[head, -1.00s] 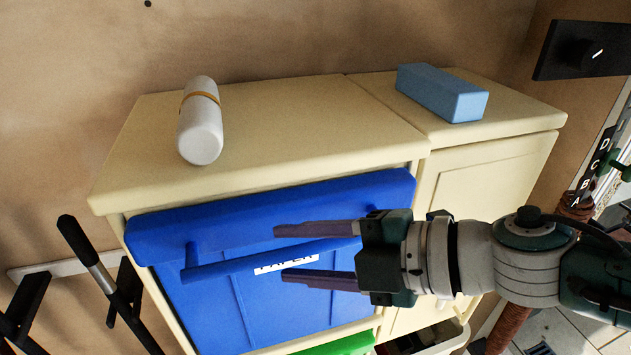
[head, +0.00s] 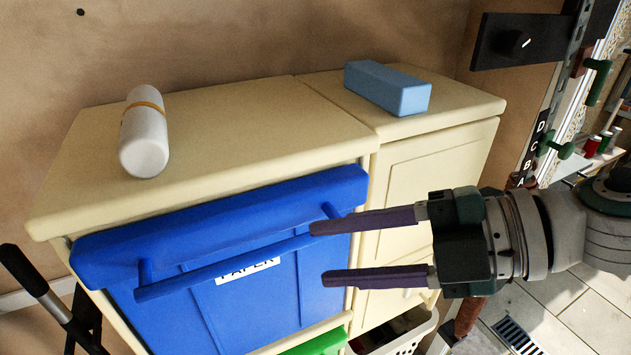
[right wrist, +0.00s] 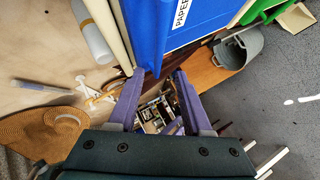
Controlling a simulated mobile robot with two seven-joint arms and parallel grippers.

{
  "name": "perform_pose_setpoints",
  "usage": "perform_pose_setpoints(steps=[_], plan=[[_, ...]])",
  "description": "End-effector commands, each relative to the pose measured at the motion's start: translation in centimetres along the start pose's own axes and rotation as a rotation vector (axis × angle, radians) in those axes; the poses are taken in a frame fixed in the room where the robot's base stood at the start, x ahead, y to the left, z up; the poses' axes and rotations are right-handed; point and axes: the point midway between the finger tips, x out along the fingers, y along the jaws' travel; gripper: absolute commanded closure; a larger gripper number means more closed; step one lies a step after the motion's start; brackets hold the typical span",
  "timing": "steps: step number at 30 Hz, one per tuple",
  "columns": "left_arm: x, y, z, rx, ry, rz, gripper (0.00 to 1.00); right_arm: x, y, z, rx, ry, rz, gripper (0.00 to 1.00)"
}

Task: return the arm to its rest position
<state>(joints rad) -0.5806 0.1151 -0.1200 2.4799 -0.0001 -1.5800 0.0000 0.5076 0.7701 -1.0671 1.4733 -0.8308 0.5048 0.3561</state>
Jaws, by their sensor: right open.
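My right gripper (head: 345,250) is open and empty in the head view, with its two purple fingers pointing left. It is in front of the right part of the blue tilt door (head: 240,285), which has a blue bar handle (head: 235,268) and a PAPER label. The upper finger overlaps the right end of the handle in the picture; I cannot tell whether they touch. In the right wrist view the open fingers (right wrist: 157,100) have nothing between them, and the blue door (right wrist: 190,25) is just beyond them. The door looks closed or nearly so. My left gripper is not in view.
The cream cabinet (head: 230,130) carries a white roll (head: 144,135) and a light blue block (head: 388,88). A cream door (head: 425,165) is beside the blue one. A white basket (head: 405,338) is below at right. Tiled floor (head: 550,310) shows at right.

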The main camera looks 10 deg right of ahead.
Motion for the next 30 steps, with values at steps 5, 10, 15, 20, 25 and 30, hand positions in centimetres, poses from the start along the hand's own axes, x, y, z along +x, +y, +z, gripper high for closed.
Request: perform_pose_setpoints(steps=[5, 10, 15, 20, 25, 30], plan=[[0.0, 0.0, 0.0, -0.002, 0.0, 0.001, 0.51, 1.0, 1.5, -0.8, 0.042, -0.026, 0.09, 0.51], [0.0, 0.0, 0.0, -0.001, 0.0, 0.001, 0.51, 1.8, 6.6, -1.4, 0.298, -0.204, 0.408, 0.51], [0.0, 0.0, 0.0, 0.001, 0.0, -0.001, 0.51, -2.5, 5.8, 1.5, 0.775, -0.554, 0.615, 0.51], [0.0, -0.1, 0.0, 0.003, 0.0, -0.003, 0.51, -7.7, -1.9, 1.6, 1.223, -0.875, 0.564, 0.51], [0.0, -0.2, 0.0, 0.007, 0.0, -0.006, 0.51, -12.2, -10.0, -2.7, 1.582, -1.112, 0.371, 0.51], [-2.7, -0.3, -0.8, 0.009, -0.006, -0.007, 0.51, -16.1, -11.7, -8.3, 1.772, -1.23, 0.195, 0.51]])
